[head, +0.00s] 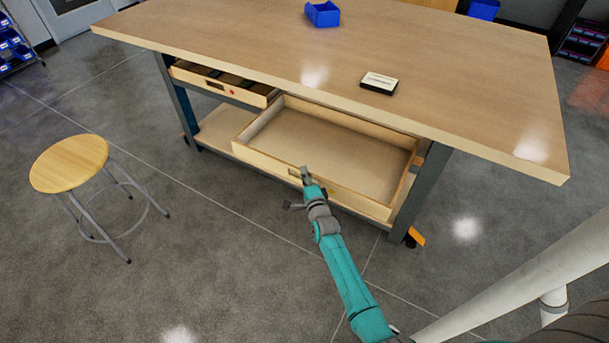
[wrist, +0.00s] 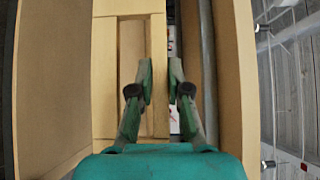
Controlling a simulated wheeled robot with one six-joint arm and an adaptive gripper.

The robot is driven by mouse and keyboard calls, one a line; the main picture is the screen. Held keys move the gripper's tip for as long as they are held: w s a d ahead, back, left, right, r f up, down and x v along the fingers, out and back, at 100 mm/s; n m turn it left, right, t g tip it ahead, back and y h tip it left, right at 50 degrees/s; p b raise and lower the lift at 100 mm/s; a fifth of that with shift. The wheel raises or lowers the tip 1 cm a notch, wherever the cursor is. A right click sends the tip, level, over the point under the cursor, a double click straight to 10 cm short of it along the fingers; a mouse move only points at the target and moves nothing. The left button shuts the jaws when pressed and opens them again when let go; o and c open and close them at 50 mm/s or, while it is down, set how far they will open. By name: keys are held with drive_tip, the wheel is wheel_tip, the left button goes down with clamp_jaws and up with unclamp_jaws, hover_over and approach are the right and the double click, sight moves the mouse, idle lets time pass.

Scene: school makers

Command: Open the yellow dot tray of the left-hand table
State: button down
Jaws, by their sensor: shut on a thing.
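The wooden table (head: 440,60) carries two trays under its top. The wide right tray (head: 355,197) is pulled far out and looks empty. My gripper (head: 305,174) is at the middle of its front board and is shut on it, near the handle. The smaller left tray (head: 262,97) has a red dot, stands partly out and holds dark dividers or items. In the wrist view, my gripper's fingers (wrist: 161,85) stand close together over pale wood; the exact contact is not clear.
A round wooden stool (head: 69,163) stands on the floor at the left. A blue bin (head: 322,14) and a small black-and-white box (head: 379,83) sit on the tabletop. A lower shelf (head: 215,130) shows below the trays. The floor in front is clear.

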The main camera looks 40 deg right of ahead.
drive_tip(key=c, duration=1.1)
unclamp_jaws()
drive_tip(key=shift+s, duration=0.1)
drive_tip(key=v, duration=1.2)
